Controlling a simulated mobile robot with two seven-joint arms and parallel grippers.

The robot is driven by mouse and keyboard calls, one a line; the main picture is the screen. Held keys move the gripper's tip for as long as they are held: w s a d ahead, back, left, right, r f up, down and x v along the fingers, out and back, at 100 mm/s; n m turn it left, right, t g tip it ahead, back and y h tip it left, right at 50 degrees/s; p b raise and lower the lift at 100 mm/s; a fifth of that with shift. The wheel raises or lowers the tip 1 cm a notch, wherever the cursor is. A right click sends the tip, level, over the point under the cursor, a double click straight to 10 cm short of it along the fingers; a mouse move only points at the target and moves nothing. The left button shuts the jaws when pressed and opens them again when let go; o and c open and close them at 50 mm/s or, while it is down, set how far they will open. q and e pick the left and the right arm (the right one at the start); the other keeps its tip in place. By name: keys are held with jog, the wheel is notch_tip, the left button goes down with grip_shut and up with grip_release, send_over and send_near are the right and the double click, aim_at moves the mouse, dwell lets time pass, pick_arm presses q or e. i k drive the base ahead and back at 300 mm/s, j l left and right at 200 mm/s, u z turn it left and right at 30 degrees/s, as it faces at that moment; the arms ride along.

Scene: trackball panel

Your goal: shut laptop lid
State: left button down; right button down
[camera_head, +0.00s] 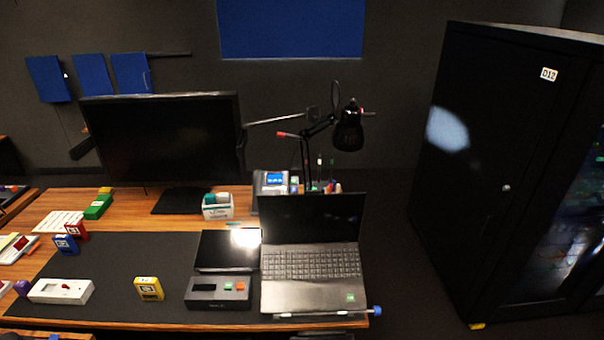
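The laptop (313,290) sits open at the right end of the desk, its keyboard side toward me. Its lid (312,218) stands up at the back with a dark screen, roughly upright above the keyboard. A small green sticker is on the palm rest at the right. Neither of my grippers shows in the head view, and nothing is seen touching the laptop.
A black box with coloured buttons (218,293) and a dark flat panel (228,250) sit close left of the laptop. A desk lamp (348,128) stands behind the lid. A large monitor (163,138) is back left; a black cabinet (500,170) stands right.

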aim_at(311, 216)
jog(key=i+l+u, duration=0.1)
jog(key=u, duration=0.75)
jog(key=l+u, duration=0.35)
jog(key=l, duration=0.15)
jog(key=l+u, duration=0.35)
jog(key=l, duration=0.2)
jog(key=l+u, duration=0.2)
jog(key=l, duration=0.35)
jog(key=k+l+u, duration=0.15)
jog(key=l, duration=0.95)
jog(key=k+l+u, duration=0.1)
jog(key=l, duration=0.45)
